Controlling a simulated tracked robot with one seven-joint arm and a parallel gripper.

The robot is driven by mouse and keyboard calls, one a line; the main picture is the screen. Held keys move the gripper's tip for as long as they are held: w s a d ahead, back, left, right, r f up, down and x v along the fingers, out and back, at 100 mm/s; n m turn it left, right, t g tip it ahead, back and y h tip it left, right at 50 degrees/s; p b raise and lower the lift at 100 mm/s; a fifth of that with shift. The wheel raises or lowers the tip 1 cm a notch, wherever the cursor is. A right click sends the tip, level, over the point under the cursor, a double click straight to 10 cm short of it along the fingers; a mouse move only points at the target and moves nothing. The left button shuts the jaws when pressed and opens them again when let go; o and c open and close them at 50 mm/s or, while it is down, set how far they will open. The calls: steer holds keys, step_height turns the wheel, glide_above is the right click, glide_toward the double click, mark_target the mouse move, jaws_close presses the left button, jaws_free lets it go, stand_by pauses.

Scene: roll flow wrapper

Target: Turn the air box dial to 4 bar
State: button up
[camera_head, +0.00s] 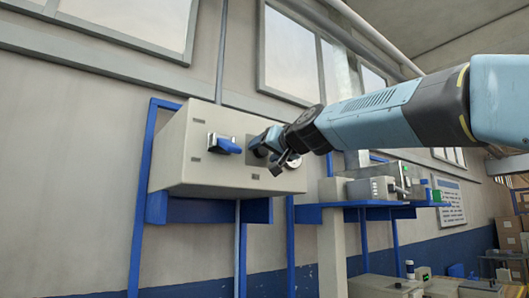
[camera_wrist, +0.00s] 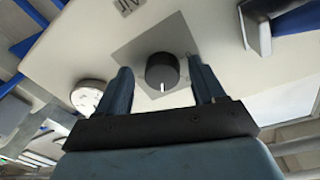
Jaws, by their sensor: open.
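The air box (camera_head: 190,170) is a beige box on a blue wall frame in the head view. In the wrist view the air box dial (camera_wrist: 162,72) is a round black knob with a white pointer mark, set on a grey square plate (camera_wrist: 140,48). My gripper (camera_wrist: 158,75) is open, with one blue finger on each side of the dial. I cannot tell whether the fingers touch it. In the head view my gripper (camera_head: 270,147) is at the box front and hides the dial. A round white gauge (camera_wrist: 88,95) is left of the dial; its reading is too small to tell.
A blue-handled lever (camera_head: 225,145) sits on the box front, left of my gripper. Blue shelves (camera_head: 375,204) with several small devices are to the right of the box. A grey vertical pipe (camera_head: 222,60) runs above it.

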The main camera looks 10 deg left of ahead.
steer(key=v, duration=1.3)
steer(key=shift+s+d+f, duration=0.2)
steer(key=shift+s+d, duration=0.05)
steer(key=shift+d, duration=0.05)
steer(key=s+d+f+m+g+h, duration=0.1)
steer(key=s+d+f+h, duration=0.3)
steer(key=d+f, duration=0.6)
steer(key=s+d+f+m+g+h, duration=0.2)
steer(key=s+d+f, duration=0.4)
steer(key=f, duration=1.5)
steer(key=s+d+f+m+g+h, duration=0.1)
steer(key=s+d+f+g+h, duration=0.3)
steer(key=d+f, duration=0.9)
step_height(320, 180, down, 2)
steer(key=s+h, duration=0.2)
steer(key=shift+d+f+m+h, duration=0.25)
steer(key=shift+d+m+h, duration=0.15)
steer(key=shift+c, duration=0.2)
